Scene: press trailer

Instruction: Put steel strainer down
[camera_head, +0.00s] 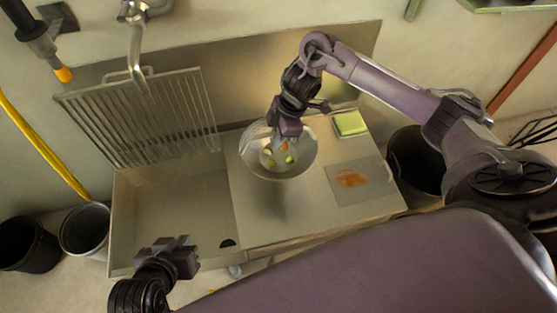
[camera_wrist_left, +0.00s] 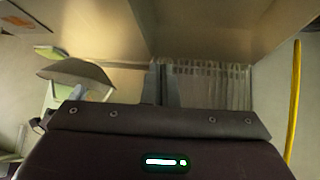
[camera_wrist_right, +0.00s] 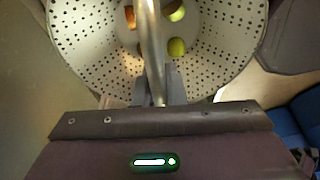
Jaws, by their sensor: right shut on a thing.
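The steel strainer (camera_head: 301,165) is a round perforated bowl with green and orange pieces inside. It hangs over the steel counter (camera_head: 270,222), and a dark shadow lies below it. My right gripper (camera_head: 287,136) is above the bowl. In the right wrist view it (camera_wrist_right: 158,92) is shut on the strainer's handle (camera_wrist_right: 152,45), which crosses the bowl. My left gripper (camera_head: 176,241) is low over the front of the sink, away from the strainer. Its fingers (camera_wrist_left: 161,84) are close together with nothing between them.
A soiled grey mat (camera_head: 372,190) lies on the counter's right, with a green sponge-like block (camera_head: 350,123) behind it. The sink basin (camera_head: 175,205) is left of the counter. A metal rack (camera_head: 140,118) leans at the back under the tap (camera_head: 136,50). Bins stand either side.

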